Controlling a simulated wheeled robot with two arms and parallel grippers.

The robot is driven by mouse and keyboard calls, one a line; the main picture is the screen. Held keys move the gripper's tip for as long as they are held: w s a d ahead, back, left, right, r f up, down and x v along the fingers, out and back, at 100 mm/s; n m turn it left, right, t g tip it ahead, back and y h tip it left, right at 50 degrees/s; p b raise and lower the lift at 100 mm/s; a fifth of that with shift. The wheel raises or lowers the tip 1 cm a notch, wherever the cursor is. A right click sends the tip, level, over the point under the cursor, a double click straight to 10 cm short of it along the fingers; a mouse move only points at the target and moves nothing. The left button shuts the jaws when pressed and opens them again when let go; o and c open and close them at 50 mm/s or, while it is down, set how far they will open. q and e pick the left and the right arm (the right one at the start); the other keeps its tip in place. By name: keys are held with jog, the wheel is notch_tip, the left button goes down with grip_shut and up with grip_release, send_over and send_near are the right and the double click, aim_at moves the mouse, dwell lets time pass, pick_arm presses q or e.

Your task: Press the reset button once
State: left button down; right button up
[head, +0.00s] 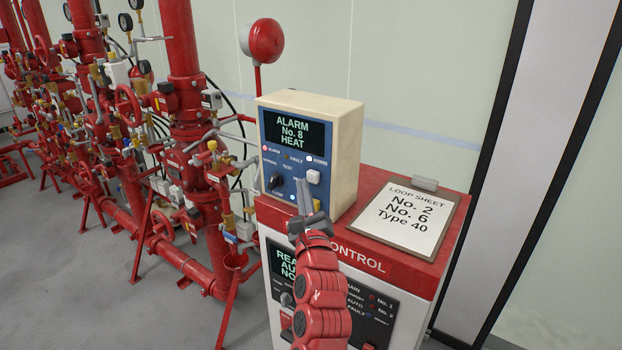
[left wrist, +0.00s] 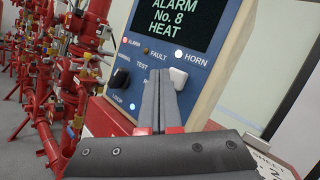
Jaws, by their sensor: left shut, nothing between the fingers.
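A cream alarm box (head: 345,150) with a blue front stands on the red-topped control cabinet (head: 400,262). Its screen (head: 293,132) reads "ALARM No. 8 HEAT". No label reading "reset" is legible; my fingers hide some lettering. My left gripper (head: 303,184) is shut and empty, its tips in front of the panel just left of the white button. In the left wrist view the fingertips (left wrist: 160,73) overlap the button's left side; contact cannot be told.
A black knob (head: 276,182) is left of my fingers. A clipboard (head: 405,217) reading "No. 2, No. 6, Type 40" lies on the cabinet top. Red pipes and valves (head: 190,150) fill the left. A red bell (head: 262,41) stands behind the box.

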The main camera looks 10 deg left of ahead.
pick_arm(q)
jog(key=shift+w, duration=0.1)
jog(key=shift+w+d, duration=0.15)
jog(key=shift+w, duration=0.2)
jog(key=shift+w+d+b, duration=0.35)
jog(key=shift+w+b, duration=0.1)
jog(key=shift+w, duration=0.3)
dwell(1.1)
dwell(0.4)
jog(key=shift+s+a+p, duration=0.25)
jog(key=shift+s+p, duration=0.3)
jog(key=shift+s, duration=0.05)
jog(key=shift+s+a+p, duration=0.25)
jog(key=shift+s+p, duration=0.3)
jog(key=shift+s, duration=0.05)
